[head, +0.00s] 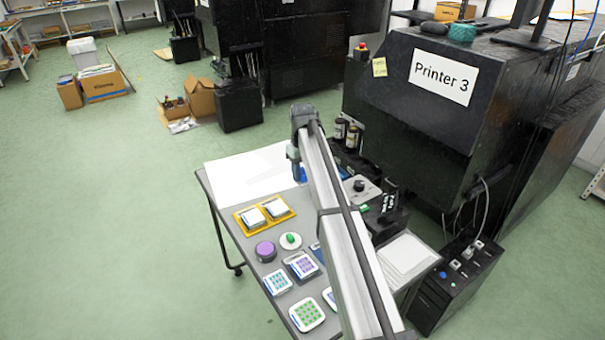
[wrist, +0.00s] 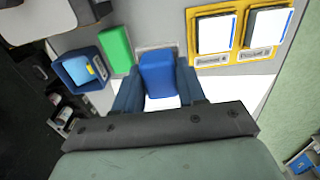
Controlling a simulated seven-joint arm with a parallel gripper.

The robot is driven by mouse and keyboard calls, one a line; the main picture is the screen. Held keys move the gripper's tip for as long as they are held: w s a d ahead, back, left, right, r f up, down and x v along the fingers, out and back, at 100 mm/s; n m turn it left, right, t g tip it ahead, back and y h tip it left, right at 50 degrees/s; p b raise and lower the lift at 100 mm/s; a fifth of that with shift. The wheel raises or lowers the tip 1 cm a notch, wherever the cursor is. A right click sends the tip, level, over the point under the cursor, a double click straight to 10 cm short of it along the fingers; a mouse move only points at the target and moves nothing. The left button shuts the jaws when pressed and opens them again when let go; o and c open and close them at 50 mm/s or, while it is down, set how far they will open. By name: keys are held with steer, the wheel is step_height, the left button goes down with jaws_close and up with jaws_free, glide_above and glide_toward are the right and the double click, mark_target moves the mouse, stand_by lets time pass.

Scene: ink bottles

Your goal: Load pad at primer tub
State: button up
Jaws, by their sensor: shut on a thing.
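My gripper (wrist: 157,84) is shut on a blue block (wrist: 158,70), which I take to be the pad; its fingers press on both sides of it in the wrist view. Below it is a white sheet (wrist: 262,88), which also lies at the table's far end in the head view (head: 245,172). Whether the block touches anything below cannot be told. A blue square tub (wrist: 72,72) with a light-blue label or content is left of the gripper. No readable label marks a primer tub. In the head view my arm hides much of the gripper.
A green block (wrist: 115,48) lies between the blue tub and my gripper. Two yellow trays (wrist: 240,52) with white items are to the right. A purple round tub (head: 265,251) and several patterned pads stand on the grey table (head: 234,238). Printer 3 (head: 425,100) stands behind.

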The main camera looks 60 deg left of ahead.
steer(key=o, duration=0.5)
steer(key=c, duration=0.4)
steer(key=s+n, duration=0.1)
steer(key=s, duration=1.1)
steer(key=shift+m, duration=0.5)
steer(key=s+d, duration=0.3)
steer(key=d, duration=0.1)
steer(key=s+d, duration=0.3)
steer(key=d, duration=0.1)
steer(key=s+d, duration=0.3)
steer(key=d, duration=0.1)
steer(key=shift+s+d, duration=0.1)
steer(key=shift+d, duration=0.3)
